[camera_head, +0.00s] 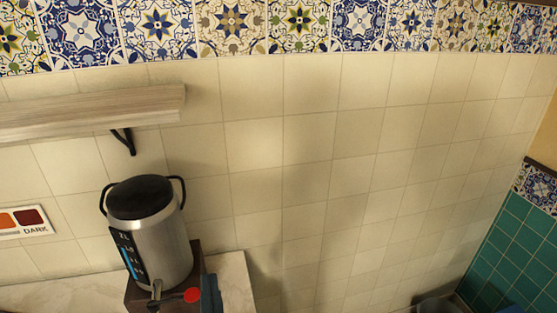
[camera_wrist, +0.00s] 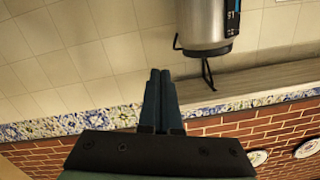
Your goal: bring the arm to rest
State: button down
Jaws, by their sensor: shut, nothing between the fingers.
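My gripper (camera_wrist: 160,74) shows in the wrist view with its two dark blue fingers together and nothing between them. The arm is not clearly seen in the head view. A steel samovar (camera_head: 160,245) with a black lid, two black handles and a blue level strip stands upright at the lower left of the head view. The samovar (camera_wrist: 208,20) also shows upside down at the top of the wrist view, up and to the right of the fingertips and apart from them.
A wooden shelf (camera_head: 90,112) on a black bracket juts from the tiled wall above the samovar. A red round knob (camera_head: 192,295) and a dark blue item (camera_head: 211,294) are beside its base. A pale counter (camera_head: 236,280) lies below. The wall to the right is bare.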

jog(key=w+d+r+t+h, duration=0.1)
jog(key=d+r+t, duration=0.1)
jog(key=r, duration=0.8)
jog(key=w+d+r+t+h, duration=0.1)
jog(key=d+r+t, duration=0.2)
jog(key=r, duration=0.8)
jog(key=s+d+r+t+h, duration=0.1)
jog(key=s+d+r+t, duration=0.1)
jog(key=r, duration=0.5)
jog(key=s+d+r+t+h, duration=0.1)
jog(key=s+d+r+t, duration=0.1)
jog(key=r, duration=0.4)
jog(key=s+d+r+t+h, duration=0.1)
jog(key=s+d+r, duration=0.1)
jog(key=s+r, duration=0.2)
notch_tip(320, 180, up, 4)
jog(key=shift+s+d+f+t, duration=0.15)
jog(key=shift+s+f+t, duration=0.1)
jog(key=shift+t, duration=0.15)
